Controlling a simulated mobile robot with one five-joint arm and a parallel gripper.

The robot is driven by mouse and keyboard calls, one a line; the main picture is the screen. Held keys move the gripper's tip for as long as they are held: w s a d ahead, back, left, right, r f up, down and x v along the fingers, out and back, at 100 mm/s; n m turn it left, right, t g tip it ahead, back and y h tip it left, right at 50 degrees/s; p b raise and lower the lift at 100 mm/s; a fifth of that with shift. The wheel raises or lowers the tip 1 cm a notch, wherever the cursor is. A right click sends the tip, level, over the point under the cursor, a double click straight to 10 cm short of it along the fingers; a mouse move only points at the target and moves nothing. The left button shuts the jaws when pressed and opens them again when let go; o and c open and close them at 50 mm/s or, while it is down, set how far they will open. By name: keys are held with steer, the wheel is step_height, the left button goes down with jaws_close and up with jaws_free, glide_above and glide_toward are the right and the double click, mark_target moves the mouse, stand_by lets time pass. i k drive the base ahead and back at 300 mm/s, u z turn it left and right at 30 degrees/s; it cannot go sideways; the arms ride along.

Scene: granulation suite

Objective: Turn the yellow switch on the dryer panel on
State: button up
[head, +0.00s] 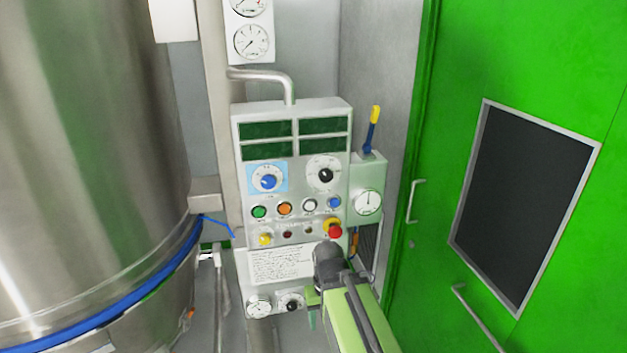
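The dryer panel (242,182) is a pale grey box on the wall in the middle of the head view. The yellow switch (265,238) is a small knob at the panel's lower left, below a green button. Which way it is turned is too small to tell. My gripper (312,317) is in front of the panel's lower right, below and to the right of the yellow switch and apart from it in the picture. My arm partly hides it, and its opening cannot be made out.
A red stop button (334,231) on a yellow ring sits just above my arm. A blue dial (268,182), a black dial (325,175) and several buttons share the panel. A large steel vessel (85,150) stands left, a green door (530,60) right.

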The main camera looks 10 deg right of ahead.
mark_target(264, 238)
steer(key=k, duration=1.3)
steer(key=u, duration=0.15)
steer(key=i, duration=0.9)
steer(key=u, duration=0.7)
steer(key=i, duration=0.8)
steer(key=u, duration=0.5)
